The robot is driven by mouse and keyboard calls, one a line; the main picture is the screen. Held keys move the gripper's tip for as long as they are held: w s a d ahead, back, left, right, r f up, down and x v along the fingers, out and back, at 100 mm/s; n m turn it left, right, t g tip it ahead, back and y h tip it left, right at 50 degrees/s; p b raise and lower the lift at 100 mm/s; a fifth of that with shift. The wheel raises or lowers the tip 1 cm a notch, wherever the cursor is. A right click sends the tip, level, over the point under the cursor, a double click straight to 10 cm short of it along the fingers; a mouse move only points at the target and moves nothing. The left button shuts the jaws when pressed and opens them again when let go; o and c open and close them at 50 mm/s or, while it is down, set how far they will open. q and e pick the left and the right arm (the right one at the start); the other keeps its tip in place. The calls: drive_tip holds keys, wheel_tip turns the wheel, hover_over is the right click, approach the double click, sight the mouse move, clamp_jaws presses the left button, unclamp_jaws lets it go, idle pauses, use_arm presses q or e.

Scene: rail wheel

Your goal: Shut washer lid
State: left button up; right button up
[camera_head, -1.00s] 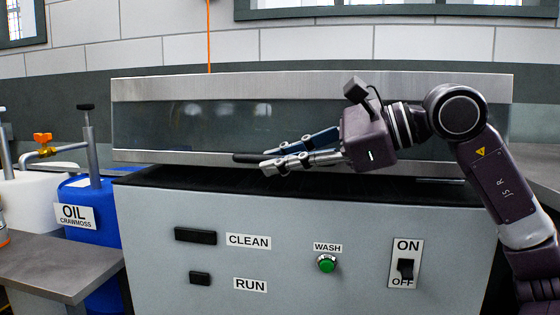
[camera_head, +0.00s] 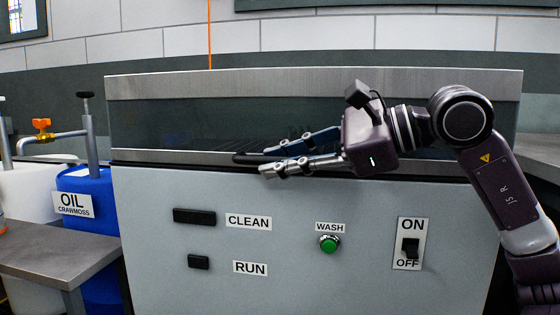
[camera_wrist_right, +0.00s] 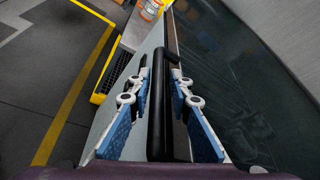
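The washer lid (camera_head: 190,123) is a dark glass panel in a grey metal frame. Its lower edge lies along the top front edge of the grey washer body (camera_head: 300,205), with no clear gap in the head view. The lid's black handle (camera_head: 243,158) is a bar on its lower frame; it also shows in the wrist view (camera_wrist_right: 156,110). My right gripper (camera_head: 268,162) is open at the handle. In the wrist view its blue-padded fingers (camera_wrist_right: 161,82) stand on either side of the bar, with some space between. My left gripper is not in view.
The washer front carries a green WASH button (camera_head: 329,243), an ON/OFF switch (camera_head: 410,248) and black CLEAN and RUN panels. A blue oil container (camera_head: 88,185) and a grey table (camera_head: 60,250) stand at the left. A tiled wall is behind.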

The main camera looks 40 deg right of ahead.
drive_tip(key=v, duration=1.2)
idle(0.6)
